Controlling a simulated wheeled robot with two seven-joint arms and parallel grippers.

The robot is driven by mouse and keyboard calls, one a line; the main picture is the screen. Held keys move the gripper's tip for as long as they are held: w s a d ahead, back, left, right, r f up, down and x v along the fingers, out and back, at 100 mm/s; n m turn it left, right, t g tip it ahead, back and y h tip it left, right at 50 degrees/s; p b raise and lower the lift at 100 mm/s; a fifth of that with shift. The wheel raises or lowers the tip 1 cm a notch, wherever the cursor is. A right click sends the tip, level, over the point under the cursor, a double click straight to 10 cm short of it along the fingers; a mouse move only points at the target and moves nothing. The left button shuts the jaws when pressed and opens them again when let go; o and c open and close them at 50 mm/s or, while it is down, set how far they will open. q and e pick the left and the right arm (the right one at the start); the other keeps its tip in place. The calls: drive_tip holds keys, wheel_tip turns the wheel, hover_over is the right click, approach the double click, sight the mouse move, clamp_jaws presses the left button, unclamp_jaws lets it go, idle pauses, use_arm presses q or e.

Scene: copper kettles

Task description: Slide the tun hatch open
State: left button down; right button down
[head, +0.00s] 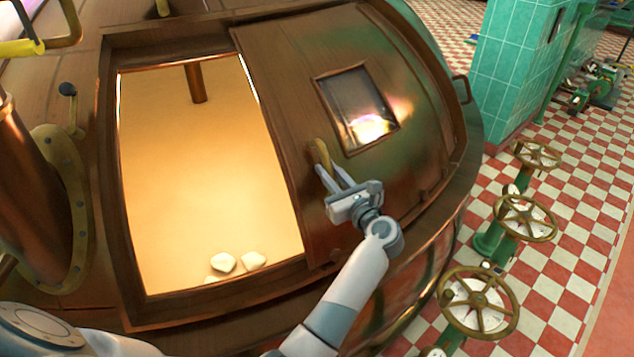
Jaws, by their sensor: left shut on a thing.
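The tun hatch (290,90) is a curved copper panel with a small dark window (356,108). It sits to the right of a large opening in the copper tun (215,28), and the opening is largely uncovered. A brass handle (319,150) stands at the hatch's left side. My left gripper (331,176) is shut on this handle, with its fingers pointing up and left. Through the opening show a glowing yellow inside (200,180), a dark pipe and a few pale lumps (223,263) at the bottom. My right gripper is not in view.
Several brass valve wheels (480,302) on green stands line the right side. A green tiled pillar (512,70) stands behind the tun. Red and white checkered floor (575,235) is open at the right. A copper pipe (30,190) rises at the left.

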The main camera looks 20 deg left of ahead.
use_arm(q)
drive_tip(key=shift+d, duration=0.15)
drive_tip(key=c, duration=1.6)
unclamp_jaws()
drive_tip(key=shift+c, duration=0.2)
drive_tip(key=shift+s+d, duration=0.1)
drive_tip(key=shift+d, duration=0.1)
drive_tip(key=shift+a, duration=0.1)
